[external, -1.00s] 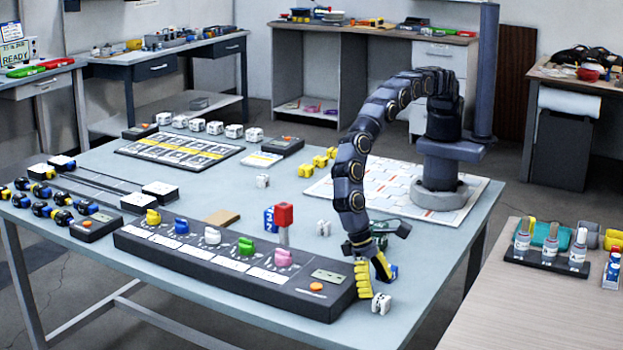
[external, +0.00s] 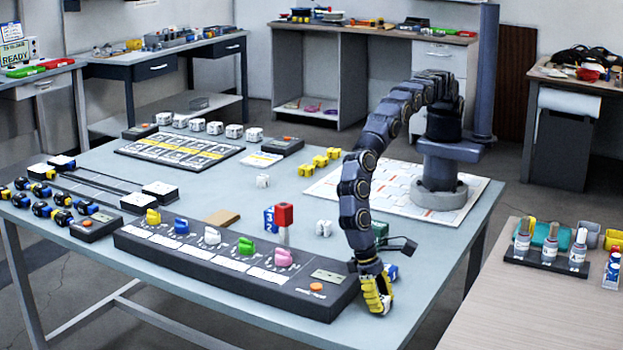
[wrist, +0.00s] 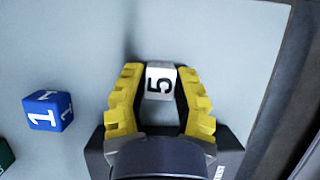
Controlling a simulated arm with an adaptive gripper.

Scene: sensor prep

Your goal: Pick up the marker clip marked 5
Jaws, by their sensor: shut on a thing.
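The white marker clip marked 5 (wrist: 160,84) shows in the wrist view between the yellow fingers of my gripper (wrist: 158,70). Its black 5 reads sideways. My gripper is shut on it, one finger on each side. In the external view my gripper (external: 376,300) points down at the front right corner of the table, and its fingers hide most or all of the clip.
A blue cube (external: 391,272) lies just behind my gripper; a blue cube marked 1 (wrist: 48,110) shows left of it in the wrist view. The long dark control panel (external: 215,265) with coloured knobs stands close on the left. The table's front edge is near.

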